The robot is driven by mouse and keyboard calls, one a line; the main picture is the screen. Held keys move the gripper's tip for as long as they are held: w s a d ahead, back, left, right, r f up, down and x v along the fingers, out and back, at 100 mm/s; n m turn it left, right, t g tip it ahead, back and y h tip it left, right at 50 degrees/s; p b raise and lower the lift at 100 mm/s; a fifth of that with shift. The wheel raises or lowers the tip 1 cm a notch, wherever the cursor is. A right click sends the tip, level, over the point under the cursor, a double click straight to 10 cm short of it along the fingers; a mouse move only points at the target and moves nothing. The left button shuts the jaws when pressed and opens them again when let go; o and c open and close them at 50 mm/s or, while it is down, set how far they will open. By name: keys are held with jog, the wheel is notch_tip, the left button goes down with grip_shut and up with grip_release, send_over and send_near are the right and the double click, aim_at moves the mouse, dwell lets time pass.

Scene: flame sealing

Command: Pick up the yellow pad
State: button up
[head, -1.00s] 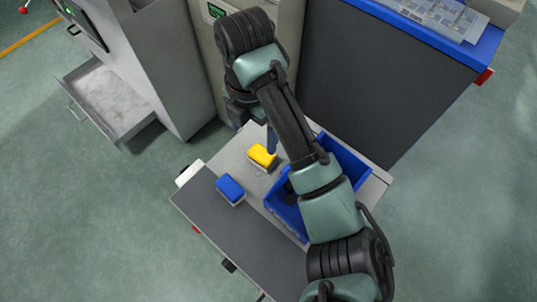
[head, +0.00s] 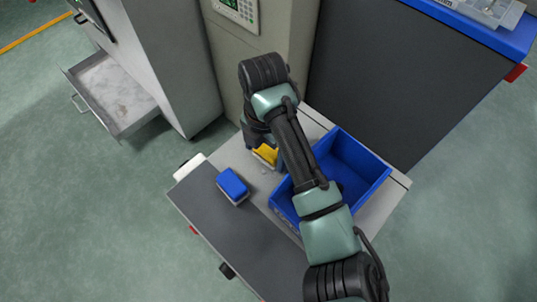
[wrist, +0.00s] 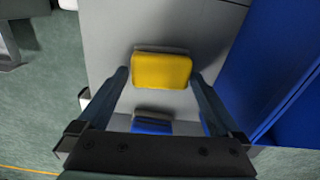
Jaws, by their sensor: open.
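The yellow pad (wrist: 161,70) lies on the grey worktop between the two open fingers of my gripper (wrist: 162,78) in the wrist view. A gap shows between the left finger and the pad; the right fingertip is close to its edge. In the head view only part of the yellow pad (head: 266,153) shows, the rest hidden by my arm. A blue pad (head: 233,185) with a pale underside lies to its lower left, and it also shows in the wrist view (wrist: 152,126) nearer the gripper body.
A blue bin (head: 362,170) stands on the worktop right of the yellow pad, partly behind my arm. A grey cabinet stands behind the worktop. An open drawer (head: 118,100) is at the left. A dark grey surface (head: 235,235) lies in front.

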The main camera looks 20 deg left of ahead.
aim_at(265, 152)
jog(key=shift+f, duration=0.1)
jog(key=shift+c, duration=0.3)
jog(key=c, duration=1.1)
notch_tip(265, 152, up, 10)
jog(key=p, duration=0.4)
jog(key=shift+p, duration=0.35)
